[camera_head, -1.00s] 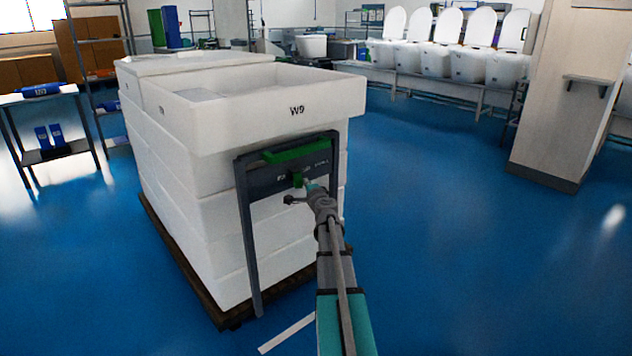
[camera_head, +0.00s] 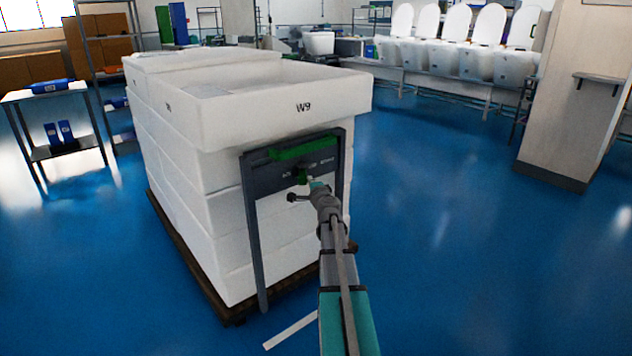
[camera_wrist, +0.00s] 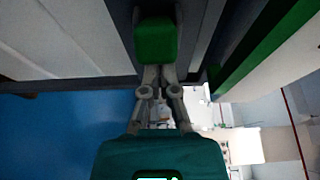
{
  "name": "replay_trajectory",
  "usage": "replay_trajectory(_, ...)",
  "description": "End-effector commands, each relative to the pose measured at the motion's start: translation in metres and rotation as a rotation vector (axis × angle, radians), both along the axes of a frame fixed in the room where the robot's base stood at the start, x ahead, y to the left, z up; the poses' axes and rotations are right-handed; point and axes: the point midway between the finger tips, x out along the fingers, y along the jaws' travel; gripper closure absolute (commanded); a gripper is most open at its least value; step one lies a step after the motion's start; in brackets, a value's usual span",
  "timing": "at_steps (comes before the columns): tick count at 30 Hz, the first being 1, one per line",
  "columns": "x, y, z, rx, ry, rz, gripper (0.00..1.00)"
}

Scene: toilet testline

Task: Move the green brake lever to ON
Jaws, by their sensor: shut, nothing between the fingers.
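The green brake lever (camera_head: 301,176) is a small green knob on the dark panel of the cart's frame (camera_head: 251,230), below a long green handle bar (camera_head: 304,149). In the wrist view, a green block (camera_wrist: 156,41), which looks like the lever's end, sits directly in front of my fingertips. My gripper (camera_head: 315,185) reaches up to the panel from the lower right, and its fingers also show in the wrist view (camera_wrist: 158,75). They are shut and empty, at or very near the lever; contact is hard to tell. The panel's markings are too small to read surely.
White stacked tubs (camera_head: 190,190) marked W9 stand behind the frame on a dark pallet (camera_head: 190,268). A shelf table (camera_head: 48,98) stands at left, a pale pillar (camera_head: 572,100) at right. Blue floor (camera_head: 450,230) is open to the right.

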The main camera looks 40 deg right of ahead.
Motion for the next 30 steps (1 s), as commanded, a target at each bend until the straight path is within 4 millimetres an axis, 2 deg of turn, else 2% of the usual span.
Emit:
replay_trajectory(1,0.002,0.008,0.000,-0.001,0.000,0.022,1.00)
replay_trajectory(5,0.000,0.003,0.000,0.000,0.000,0.020,1.00)
replay_trajectory(14,-0.015,-0.029,-0.001,0.002,-0.001,0.007,1.00)
replay_trajectory(24,-0.051,0.023,-0.001,0.002,-0.001,0.006,1.00)
replay_trajectory(30,-0.064,0.044,-0.001,0.002,-0.001,0.006,1.00)
